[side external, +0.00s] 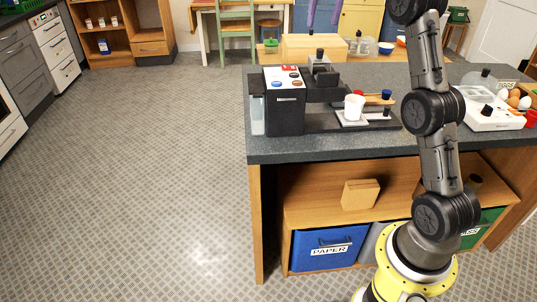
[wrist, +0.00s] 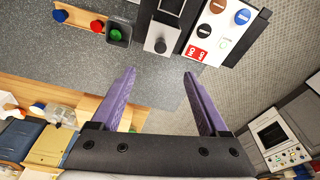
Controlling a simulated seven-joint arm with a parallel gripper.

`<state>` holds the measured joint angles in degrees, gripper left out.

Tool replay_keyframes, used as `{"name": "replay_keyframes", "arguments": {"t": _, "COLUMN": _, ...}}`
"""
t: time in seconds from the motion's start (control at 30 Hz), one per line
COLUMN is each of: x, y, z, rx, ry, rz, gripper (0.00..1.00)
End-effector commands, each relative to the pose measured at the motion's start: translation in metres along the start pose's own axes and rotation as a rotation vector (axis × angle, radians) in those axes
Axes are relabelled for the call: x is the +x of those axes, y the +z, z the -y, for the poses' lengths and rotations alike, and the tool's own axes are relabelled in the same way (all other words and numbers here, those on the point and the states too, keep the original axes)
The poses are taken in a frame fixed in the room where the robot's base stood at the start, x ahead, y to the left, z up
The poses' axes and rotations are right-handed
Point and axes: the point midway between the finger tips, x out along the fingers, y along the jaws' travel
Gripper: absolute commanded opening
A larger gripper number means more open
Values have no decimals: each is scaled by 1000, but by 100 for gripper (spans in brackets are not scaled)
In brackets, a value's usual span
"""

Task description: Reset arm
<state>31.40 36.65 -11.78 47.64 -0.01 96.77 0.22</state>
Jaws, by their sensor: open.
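My gripper (side external: 322,23) shows at the top of the side external view, its two purple fingers hanging apart with nothing visible between them. In the wrist view the fingers of my gripper (wrist: 160,72) are spread wide and the gap is empty. The gripper is beyond the black coffee machine (side external: 284,112), near the counter's far side. My arm rises at the right of the side external view. Its upper part and the wrist are cut off by the top edge.
The machine's button panel (wrist: 222,30) shows in the wrist view. Open floor (side external: 150,170) lies left of the counter. A blue paper bin (side external: 325,258) stands below.

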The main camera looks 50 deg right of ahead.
Motion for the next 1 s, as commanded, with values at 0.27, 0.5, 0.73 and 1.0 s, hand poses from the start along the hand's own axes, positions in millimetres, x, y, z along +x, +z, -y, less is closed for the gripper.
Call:
{"name": "replay_keyframes", "arguments": {"t": 0.27, "x": -74, "y": 86, "z": 70, "rx": -159, "ry": -38, "rz": -92, "gripper": 78}}
{"name": "replay_keyframes", "arguments": {"t": 0.5, "x": -99, "y": 175, "z": 99, "rx": -282, "ry": -78, "rz": -165, "gripper": 78}}
{"name": "replay_keyframes", "arguments": {"t": 0.73, "x": -87, "y": 264, "z": 106, "rx": -392, "ry": -122, "rz": -226, "gripper": 78}}
{"name": "replay_keyframes", "arguments": {"t": 1.0, "x": -24, "y": 362, "z": 94, "rx": -502, "ry": -172, "rz": -278, "gripper": 78}}
